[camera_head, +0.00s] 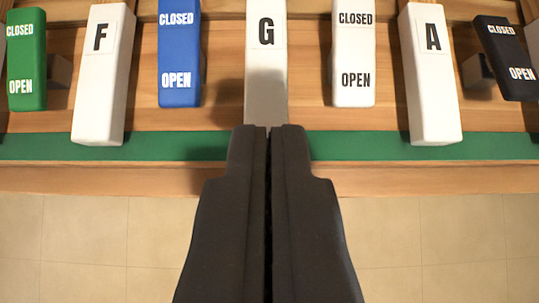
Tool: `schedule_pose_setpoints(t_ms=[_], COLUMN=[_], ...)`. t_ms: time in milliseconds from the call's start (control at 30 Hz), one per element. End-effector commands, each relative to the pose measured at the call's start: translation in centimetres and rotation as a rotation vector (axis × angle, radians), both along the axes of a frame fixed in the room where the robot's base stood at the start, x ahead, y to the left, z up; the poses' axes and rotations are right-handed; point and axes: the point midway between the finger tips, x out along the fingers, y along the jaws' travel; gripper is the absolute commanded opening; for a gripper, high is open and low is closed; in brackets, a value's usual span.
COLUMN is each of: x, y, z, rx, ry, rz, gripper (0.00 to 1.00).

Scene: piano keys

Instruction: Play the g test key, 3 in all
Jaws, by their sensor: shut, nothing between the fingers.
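The white G key (266,60) runs down the top middle of the head camera view, with a black letter G on it. My gripper (268,128) is shut and empty, pointing up the picture. Its fingertips overlap the near end of the G key, which they hide. A shadow falls on the lower part of the key. I cannot tell whether the fingertips touch the key or are above it.
The white F key (100,75) is left and the white A key (431,75) right. Between them stand a blue block (179,50) and a white block (353,55), marked CLOSED and OPEN. Green (26,62) and black (508,58) blocks are outermost. A green strip (390,146) lines the wooden edge.

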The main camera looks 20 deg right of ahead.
Motion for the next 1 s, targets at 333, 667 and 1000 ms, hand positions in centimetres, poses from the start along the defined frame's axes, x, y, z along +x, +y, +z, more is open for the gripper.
schedule_pose_setpoints(t_ms=[333,667,1000], x=[3.1,5.0,5.0], y=[-0.8,-1.4,-1.4], z=[-3.1,-6.6,-9.1], rx=[0.000,0.002,-0.001], ry=[-0.001,0.001,-0.002], rz=[0.001,-0.001,0.000], gripper=[0.00,0.00,0.00])
